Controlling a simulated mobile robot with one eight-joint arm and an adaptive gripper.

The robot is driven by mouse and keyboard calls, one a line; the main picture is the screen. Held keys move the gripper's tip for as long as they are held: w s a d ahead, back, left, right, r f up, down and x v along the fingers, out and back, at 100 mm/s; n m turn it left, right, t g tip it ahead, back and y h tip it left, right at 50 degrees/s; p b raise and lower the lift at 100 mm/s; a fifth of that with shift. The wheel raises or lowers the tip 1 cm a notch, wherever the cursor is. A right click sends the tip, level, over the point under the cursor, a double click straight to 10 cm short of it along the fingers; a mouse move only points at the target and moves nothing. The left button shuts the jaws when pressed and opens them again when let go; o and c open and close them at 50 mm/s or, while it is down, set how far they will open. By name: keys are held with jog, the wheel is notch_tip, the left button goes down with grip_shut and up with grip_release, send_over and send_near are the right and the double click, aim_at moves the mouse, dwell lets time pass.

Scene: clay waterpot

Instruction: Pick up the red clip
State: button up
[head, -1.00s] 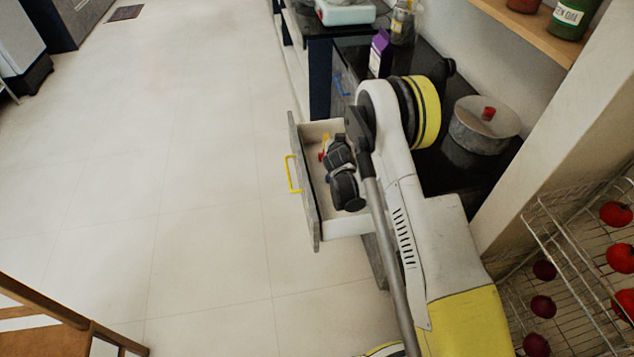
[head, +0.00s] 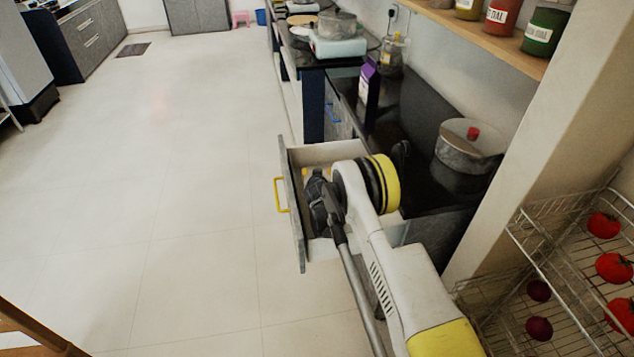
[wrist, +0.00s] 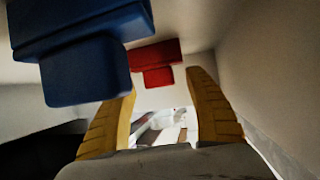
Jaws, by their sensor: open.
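The red clip (wrist: 155,62) shows in the wrist view, just beyond the fingertips and roughly in line with the gap between them. A larger blue block-like thing (wrist: 85,55) is left of it and in front of the left finger. My gripper (wrist: 163,86) is open, its two yellow fingers apart with nothing between them. In the head view my gripper (head: 318,205) is down inside the open drawer (head: 293,215). The clip is hidden there behind my arm.
Pale drawer walls are close by in the wrist view. A yellow handle (head: 279,195) is on the drawer front. A pot (head: 468,155) and a purple carton (head: 369,84) stand on the dark counter. A wire rack (head: 560,255) is at right. The floor at left is clear.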

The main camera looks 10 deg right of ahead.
jog(key=shift+w, duration=0.2)
jog(key=c, duration=1)
jog(key=shift+o, duration=0.2)
